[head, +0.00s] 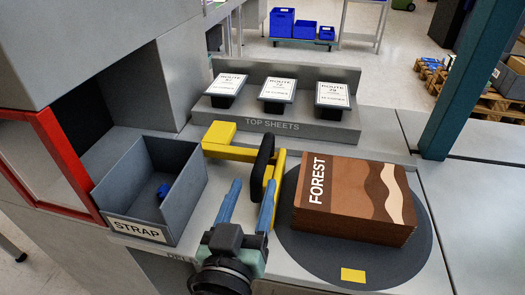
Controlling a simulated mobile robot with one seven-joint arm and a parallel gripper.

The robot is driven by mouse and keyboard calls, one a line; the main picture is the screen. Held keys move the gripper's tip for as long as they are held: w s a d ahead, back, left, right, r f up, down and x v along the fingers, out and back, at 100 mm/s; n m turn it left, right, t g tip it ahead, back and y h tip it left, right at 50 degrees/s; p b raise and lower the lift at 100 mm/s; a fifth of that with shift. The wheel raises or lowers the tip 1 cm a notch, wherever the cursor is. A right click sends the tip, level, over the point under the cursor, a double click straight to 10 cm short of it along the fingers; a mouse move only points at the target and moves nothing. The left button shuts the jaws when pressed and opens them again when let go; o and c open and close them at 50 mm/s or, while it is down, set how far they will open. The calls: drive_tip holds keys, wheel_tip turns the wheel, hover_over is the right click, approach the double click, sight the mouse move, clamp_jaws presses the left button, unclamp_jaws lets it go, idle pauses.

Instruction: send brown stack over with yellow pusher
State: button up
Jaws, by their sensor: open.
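The brown stack (350,215), a pile of sheets marked FOREST on top, lies on a dark round plate (305,257). The yellow pusher (219,137) has a block at the left, a bar running right, and an upright yellow part with a black piece (262,160) just left of the stack. A narrow gap seems to separate pusher and stack. My gripper (252,186) is open and empty, its two blue fingers pointing away from me toward the black piece. The right finger overlaps the yellow part in the picture; I cannot tell if they touch.
A grey STRAP bin (186,212) with a small blue item stands to the left, near a red-framed door (62,160). A TOP SHEETS rack (277,124) with 3 route cards is behind. A teal post (462,85) rises at right. A yellow square (353,275) marks the plate's front.

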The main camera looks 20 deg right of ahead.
sight(263, 157)
drive_tip(key=x, duration=0.9)
clamp_jaws()
idle(1.2)
